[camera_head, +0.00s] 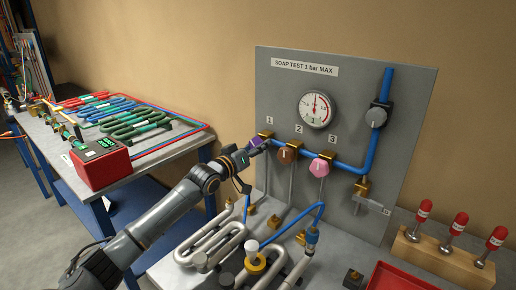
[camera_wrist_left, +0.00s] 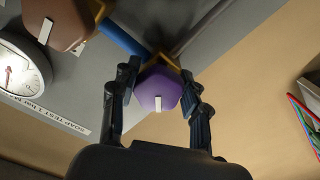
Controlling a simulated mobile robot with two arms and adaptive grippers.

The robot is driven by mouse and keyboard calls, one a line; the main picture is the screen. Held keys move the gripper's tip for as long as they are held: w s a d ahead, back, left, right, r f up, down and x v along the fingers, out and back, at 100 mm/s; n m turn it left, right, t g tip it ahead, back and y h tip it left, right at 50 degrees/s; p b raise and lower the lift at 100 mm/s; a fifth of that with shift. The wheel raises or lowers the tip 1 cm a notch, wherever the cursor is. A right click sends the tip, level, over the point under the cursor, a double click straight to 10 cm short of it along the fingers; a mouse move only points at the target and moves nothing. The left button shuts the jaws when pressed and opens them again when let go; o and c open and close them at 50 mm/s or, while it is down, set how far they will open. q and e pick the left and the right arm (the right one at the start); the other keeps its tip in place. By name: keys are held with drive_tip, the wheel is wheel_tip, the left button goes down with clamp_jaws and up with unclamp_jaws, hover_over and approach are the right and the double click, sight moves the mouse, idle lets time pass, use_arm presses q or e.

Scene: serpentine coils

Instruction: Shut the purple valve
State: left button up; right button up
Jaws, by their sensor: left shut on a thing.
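The purple valve (camera_head: 256,141) is the leftmost of three knobs on the grey panel (camera_head: 398,140), under the label 1. My left gripper (camera_head: 250,150) reaches it from the left and is shut on its knob. In the left wrist view the purple knob (camera_wrist_left: 158,89) sits between the two fingers (camera_wrist_left: 158,100), with a white mark on its face pointing to the bottom of that picture. The brown knob (camera_head: 287,155) and the pink knob (camera_head: 319,167) stand to its right along the blue pipe (camera_head: 345,166). My right gripper is not in view.
A round gauge (camera_head: 316,109) is above the knobs. Grey coils (camera_head: 213,243) and a white-capped fitting (camera_head: 252,249) lie on the bench below. Red-topped tools in a wooden block (camera_head: 436,258) and a red tray (camera_head: 396,277) are at right. A red box (camera_head: 100,157) stands on the left table.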

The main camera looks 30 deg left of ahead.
use_arm(q)
drive_tip(key=m, duration=0.4)
drive_tip(key=shift+a+m, duration=0.1)
drive_tip(key=shift+m, duration=0.2)
drive_tip(key=shift+a+m+p, duration=0.1)
drive_tip(key=shift+m+p, duration=0.45)
drive_tip(key=shift+m, duration=1.45)
drive_tip(key=o, duration=1.2)
drive_tip(key=shift+w, duration=0.1)
drive_tip(key=shift+c, duration=0.2)
drive_tip(key=shift+f, duration=0.1)
drive_tip(key=shift+s, duration=0.3)
drive_tip(key=s+a, duration=0.1)
drive_tip(key=s, duration=1)
drive_tip(key=shift+s, duration=0.25)
